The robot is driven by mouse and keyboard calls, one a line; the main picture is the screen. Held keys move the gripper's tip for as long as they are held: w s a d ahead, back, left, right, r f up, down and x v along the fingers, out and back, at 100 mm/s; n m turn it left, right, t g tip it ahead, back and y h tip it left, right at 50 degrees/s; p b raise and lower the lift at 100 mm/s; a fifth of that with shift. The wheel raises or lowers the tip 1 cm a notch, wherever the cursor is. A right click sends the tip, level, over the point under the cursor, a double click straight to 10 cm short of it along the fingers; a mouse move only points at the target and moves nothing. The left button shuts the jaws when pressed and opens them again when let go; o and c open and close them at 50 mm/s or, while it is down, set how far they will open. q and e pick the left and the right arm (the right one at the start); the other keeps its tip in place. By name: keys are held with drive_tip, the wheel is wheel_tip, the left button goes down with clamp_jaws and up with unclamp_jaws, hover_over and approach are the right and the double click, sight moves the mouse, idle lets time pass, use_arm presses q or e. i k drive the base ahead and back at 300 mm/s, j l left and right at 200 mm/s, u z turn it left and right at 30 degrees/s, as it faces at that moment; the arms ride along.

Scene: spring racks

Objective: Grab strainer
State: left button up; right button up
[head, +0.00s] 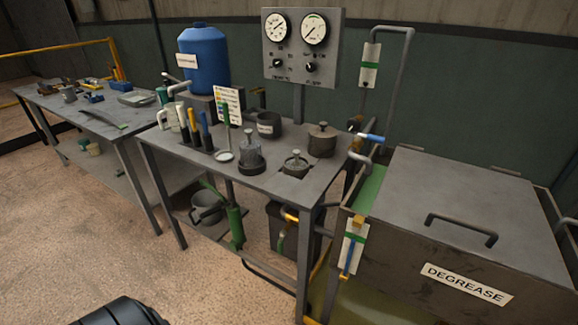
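No object is clearly recognisable as the strainer at this size. Possible candidates stand on the grey metal workbench (275,193): a dark-based cylinder with a knob on top (250,160), a round knobbed fitting set at a dark opening (295,164), and a lidded pot (322,143) at the back right. A small pale dish (223,156) lies left of the cylinder. Neither gripper's fingers show in the head view, and nothing on the bench is being held.
A gauge panel (302,48) rises behind. The DEGREASE tank (460,215) and pipes flank the right. Floor (110,235) is open in front.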

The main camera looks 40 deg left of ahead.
sight(294, 164)
drive_tip(key=u, duration=1.1)
drive_tip(key=i+j, duration=0.1)
drive_tip(key=j, duration=0.3)
